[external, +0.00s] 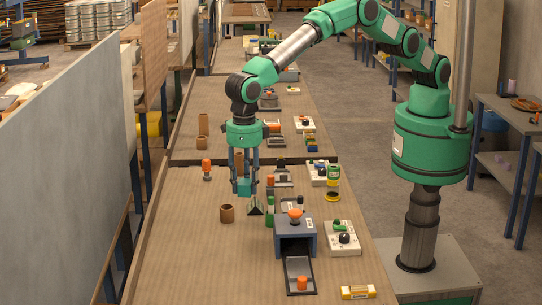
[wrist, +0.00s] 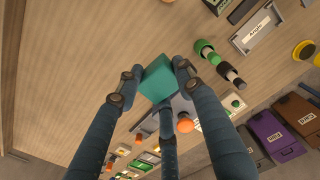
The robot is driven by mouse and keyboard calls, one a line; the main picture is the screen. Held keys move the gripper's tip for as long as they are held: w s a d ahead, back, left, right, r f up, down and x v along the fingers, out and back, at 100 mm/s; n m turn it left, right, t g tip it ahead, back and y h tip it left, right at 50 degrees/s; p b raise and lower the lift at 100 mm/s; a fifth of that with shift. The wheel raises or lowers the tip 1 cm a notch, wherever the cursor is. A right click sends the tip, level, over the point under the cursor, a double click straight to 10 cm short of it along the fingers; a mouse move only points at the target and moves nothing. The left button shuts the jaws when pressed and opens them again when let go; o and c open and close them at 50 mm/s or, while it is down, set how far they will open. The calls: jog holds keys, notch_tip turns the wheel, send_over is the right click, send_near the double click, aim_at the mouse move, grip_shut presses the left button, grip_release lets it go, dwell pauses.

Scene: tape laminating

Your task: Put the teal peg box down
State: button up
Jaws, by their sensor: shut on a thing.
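The teal peg box (external: 243,187) is between the fingertips of my gripper (external: 244,178) in the external view, over the left-middle part of the near workbench. In the wrist view the teal box (wrist: 157,78) sits tilted between the three blue-grey fingers of my gripper (wrist: 160,86), which are shut on it. The fingers hide part of its sides. I cannot tell whether its underside touches the bench or is a little above it.
A brown cup (external: 227,213) and an orange-topped peg (external: 206,170) stand near the box. The bench's front left (external: 200,265) is clear.

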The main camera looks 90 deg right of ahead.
jog(key=shift+n, duration=0.4)
jog(key=s+a, duration=0.2)
jog(key=s, duration=0.3)
jog(key=s+a, duration=0.3)
jog(key=s, duration=0.2)
jog(key=s+a+r, duration=0.1)
jog(key=s+a, duration=0.2)
jog(key=s, duration=0.2)
jog(key=shift+s+a, duration=0.1)
jog(key=shift+a, duration=0.05)
jog(key=s+a+n, duration=0.1)
jog(key=s+a, duration=0.1)
jog(key=s, duration=0.8)
jog(key=s+a, duration=0.2)
jog(key=s, duration=0.7)
notch_tip(320, 180, down, 10)
jog(key=shift+s+f+b, duration=0.1)
jog(key=shift+b, duration=0.3)
jog(key=shift+a, duration=0.1)
send_over(345, 280)
jog(key=shift+f, duration=0.7)
jog(key=shift+f, duration=0.1)
jog(key=shift+f, duration=1.65)
jog(key=shift+f+b, duration=0.15)
jog(key=shift+b, duration=0.15)
